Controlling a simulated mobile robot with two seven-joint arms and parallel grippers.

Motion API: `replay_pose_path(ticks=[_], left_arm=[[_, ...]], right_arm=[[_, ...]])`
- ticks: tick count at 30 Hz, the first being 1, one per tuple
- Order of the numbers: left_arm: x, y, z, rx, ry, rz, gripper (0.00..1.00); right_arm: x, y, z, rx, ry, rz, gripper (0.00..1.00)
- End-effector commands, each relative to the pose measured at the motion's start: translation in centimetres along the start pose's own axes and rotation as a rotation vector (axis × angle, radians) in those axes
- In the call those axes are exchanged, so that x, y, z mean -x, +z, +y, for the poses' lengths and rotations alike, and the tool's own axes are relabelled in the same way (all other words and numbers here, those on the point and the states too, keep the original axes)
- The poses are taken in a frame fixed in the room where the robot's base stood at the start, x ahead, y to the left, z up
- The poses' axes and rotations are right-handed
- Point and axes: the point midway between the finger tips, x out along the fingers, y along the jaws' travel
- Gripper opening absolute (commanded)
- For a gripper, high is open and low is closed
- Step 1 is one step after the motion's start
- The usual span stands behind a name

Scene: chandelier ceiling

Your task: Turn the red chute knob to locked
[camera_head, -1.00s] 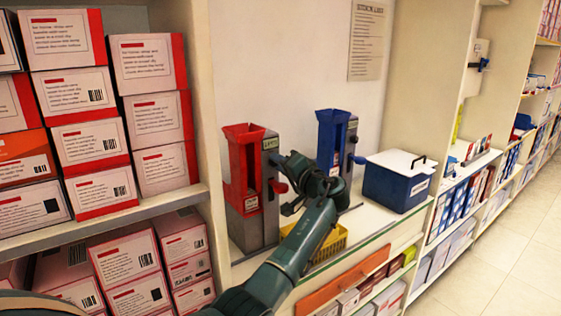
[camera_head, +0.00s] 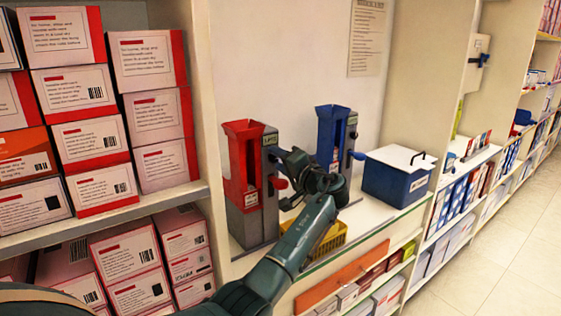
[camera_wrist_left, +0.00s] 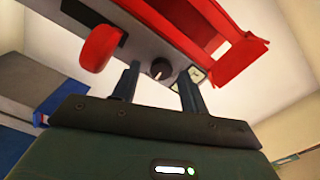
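The red chute (camera_head: 242,165) on its grey body stands upright on the shelf counter. Its red knob (camera_head: 281,184) sticks out from the right side of the body. My right gripper is not in view.
A blue chute (camera_head: 328,140) with a blue knob stands to the right, behind my left wrist. A blue box with a white lid (camera_head: 394,180) is further right. A yellow basket (camera_head: 330,240) sits partly behind my arm. Red-and-white boxes (camera_head: 92,138) fill the left shelves.

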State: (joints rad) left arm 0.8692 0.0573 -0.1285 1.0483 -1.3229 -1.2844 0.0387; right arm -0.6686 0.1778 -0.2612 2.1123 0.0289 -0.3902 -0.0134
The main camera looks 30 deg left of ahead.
Motion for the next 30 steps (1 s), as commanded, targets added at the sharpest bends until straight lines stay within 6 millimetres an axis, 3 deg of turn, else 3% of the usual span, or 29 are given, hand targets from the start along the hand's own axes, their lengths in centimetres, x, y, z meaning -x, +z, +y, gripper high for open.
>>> replay_pose_path(ticks=[11, 24, 30], left_arm=[[0.9, -0.1, 0.0, 0.002, 0.000, 0.003, 0.45], [10.0, 0.0, 0.2, 0.003, 0.003, 0.003, 0.45], [12.5, 0.0, 0.1, 0.001, 0.001, 0.002, 0.45]], right_arm=[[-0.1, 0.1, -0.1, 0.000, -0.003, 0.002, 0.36], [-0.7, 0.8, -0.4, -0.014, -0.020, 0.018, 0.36], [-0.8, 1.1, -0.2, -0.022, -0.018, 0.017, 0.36]])
